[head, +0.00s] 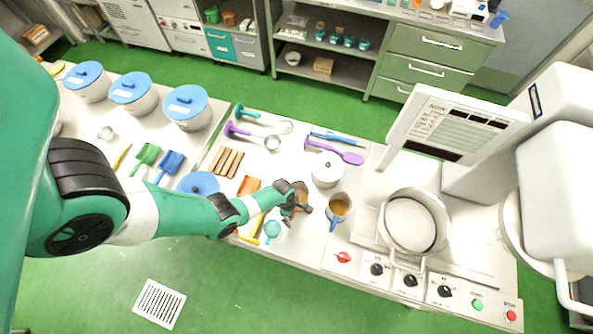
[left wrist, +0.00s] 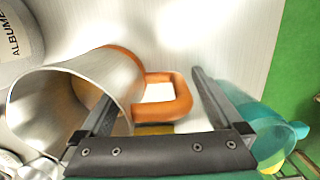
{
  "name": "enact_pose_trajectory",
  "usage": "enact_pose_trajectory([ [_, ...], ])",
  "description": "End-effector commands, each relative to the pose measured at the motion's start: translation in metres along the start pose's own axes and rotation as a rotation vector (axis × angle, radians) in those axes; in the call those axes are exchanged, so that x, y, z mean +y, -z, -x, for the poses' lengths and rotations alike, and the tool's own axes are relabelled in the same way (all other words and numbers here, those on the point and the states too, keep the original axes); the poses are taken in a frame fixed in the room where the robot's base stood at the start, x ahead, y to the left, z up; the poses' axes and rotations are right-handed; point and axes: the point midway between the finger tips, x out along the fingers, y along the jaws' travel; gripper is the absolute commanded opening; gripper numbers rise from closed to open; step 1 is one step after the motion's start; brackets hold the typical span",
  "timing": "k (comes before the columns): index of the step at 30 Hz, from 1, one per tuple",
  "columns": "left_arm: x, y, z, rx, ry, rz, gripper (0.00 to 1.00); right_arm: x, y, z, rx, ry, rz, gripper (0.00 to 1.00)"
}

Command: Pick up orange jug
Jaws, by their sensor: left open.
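The orange jug is a metal jug with an orange handle. It stands on the worktop in the head view (head: 301,191), partly hidden by my left gripper (head: 296,211). In the left wrist view the jug (left wrist: 65,95) fills the left side, with its orange handle (left wrist: 178,97) in the middle. My left gripper (left wrist: 151,86) is open over the handle side, one finger at the jug's rim and the other to the right of the handle. I cannot tell if the fingers touch it. My right gripper is not in view.
A blue-handled jug (head: 339,207) stands close to the right. A translucent teal vessel (head: 272,230) is to the left, also near the right finger in the left wrist view (left wrist: 262,125).

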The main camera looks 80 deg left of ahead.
Motion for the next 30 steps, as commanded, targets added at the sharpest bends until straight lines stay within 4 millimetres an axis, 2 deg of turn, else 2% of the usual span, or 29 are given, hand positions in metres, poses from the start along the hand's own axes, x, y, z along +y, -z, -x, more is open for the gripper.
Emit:
enact_pose_trajectory([
  [2, 0.0001, -0.0002, 0.0010, 0.000, 0.000, 0.000, 0.96, 0.0000, 0.0009, -0.0008, 0.001, 0.000, 0.000, 0.50],
  [17, 0.0001, -0.0001, 0.0009, 0.000, 0.000, 0.000, 0.06, 0.0000, 0.0008, -0.0007, 0.000, 0.000, 0.000, 0.50],
  [18, 0.0009, -0.0006, 0.0014, -0.001, -0.002, 0.000, 0.04, 0.0000, 0.0009, -0.0008, 0.000, 0.000, 0.000, 0.50],
  [25, 0.0008, -0.0006, 0.0022, -0.001, -0.002, 0.000, 0.04, 0.0000, 0.0015, -0.0014, 0.000, 0.000, 0.000, 0.50],
  [30, 0.0008, -0.0017, 0.0107, -0.001, -0.002, 0.000, 0.04, 0.0000, 0.0073, -0.0077, 0.000, 0.000, 0.000, 0.50],
])
